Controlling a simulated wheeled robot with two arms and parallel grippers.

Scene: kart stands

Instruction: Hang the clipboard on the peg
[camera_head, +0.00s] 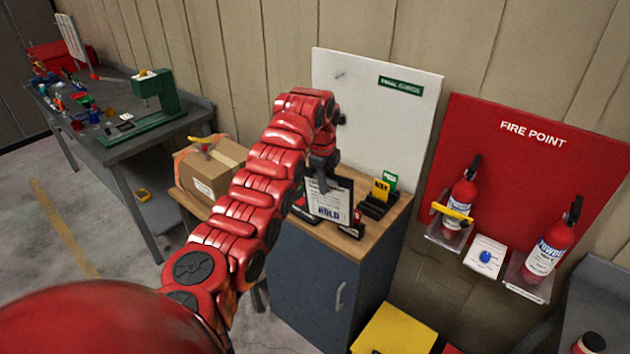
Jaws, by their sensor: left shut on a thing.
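The clipboard (328,203), dark with a white sheet that has bold print, is held upright just above the wooden cabinet top. My left gripper (322,178) is shut on its top edge. The white board (385,120) stands against the wall behind, with a green label at its upper right. A small peg (341,75) sticks out at the board's upper left, above and apart from the clipboard. My left wrist hides part of the board's lower left. My right gripper is not in view.
A cardboard box (212,172) stands left of the clipboard. Yellow and green cards in a dark holder (376,205) stand close on its right. A red fire point panel (530,170) with extinguishers is farther right. A cluttered workbench (120,130) is at left.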

